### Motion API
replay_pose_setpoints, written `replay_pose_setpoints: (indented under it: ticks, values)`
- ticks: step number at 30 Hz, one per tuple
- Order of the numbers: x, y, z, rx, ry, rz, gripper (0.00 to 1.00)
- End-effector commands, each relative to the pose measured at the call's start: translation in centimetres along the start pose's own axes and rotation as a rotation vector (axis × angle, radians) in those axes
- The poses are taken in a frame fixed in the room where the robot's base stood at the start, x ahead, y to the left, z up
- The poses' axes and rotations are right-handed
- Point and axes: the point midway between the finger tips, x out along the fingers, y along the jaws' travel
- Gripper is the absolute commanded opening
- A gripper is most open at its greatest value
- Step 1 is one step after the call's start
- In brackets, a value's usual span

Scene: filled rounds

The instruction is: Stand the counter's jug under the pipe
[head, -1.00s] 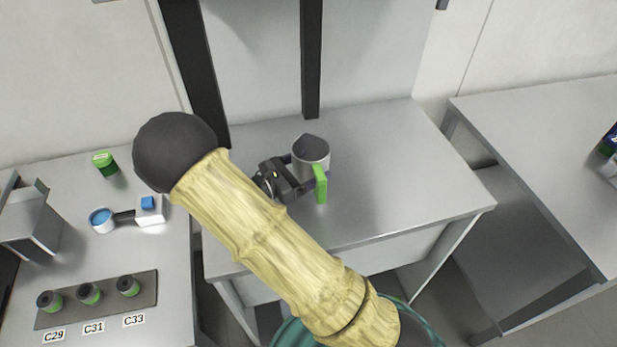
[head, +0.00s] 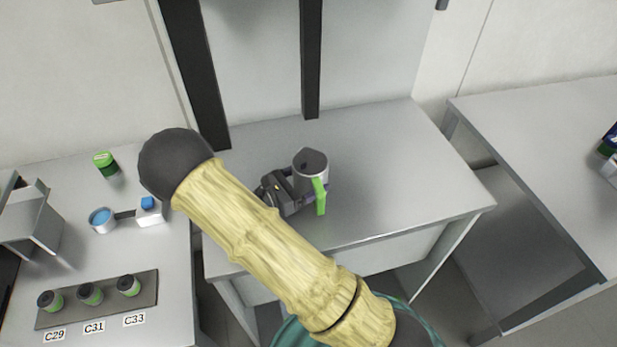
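The jug (head: 308,172) is a grey cylinder with a dark open top and a bright green handle on its near right side. It is over the middle counter (head: 400,170) and looks roughly upright. My gripper (head: 300,190) is at the jug's left side with its fingers around the lower body; a dark fingertip shows by the handle. It appears shut on the jug, though the far finger is mostly hidden. I cannot tell whether the jug's base touches the counter. I cannot make out the pipe in this view.
Two dark uprights (head: 311,60) stand behind the counter. The left counter holds a green-lidded jar (head: 105,163), a blue-topped cup (head: 101,218), a grey hopper (head: 30,222) and a rack (head: 60,314) of small containers. Another table (head: 560,150) is at right. The middle counter's right side is clear.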

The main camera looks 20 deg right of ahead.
Motion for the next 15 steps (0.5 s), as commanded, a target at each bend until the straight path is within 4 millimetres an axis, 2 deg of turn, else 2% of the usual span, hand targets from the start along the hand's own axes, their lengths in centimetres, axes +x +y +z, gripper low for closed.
replay_pose_setpoints:
  ticks: [1, 3, 15]
  values:
    - [-0.01, 0.01, 0.01, 0.001, 0.000, 0.000, 0.84]
    - [-0.01, 0.01, 0.02, 0.001, 0.000, 0.000, 0.98]
    - [-0.15, 0.02, 0.40, 0.001, 0.001, 0.001, 0.98]
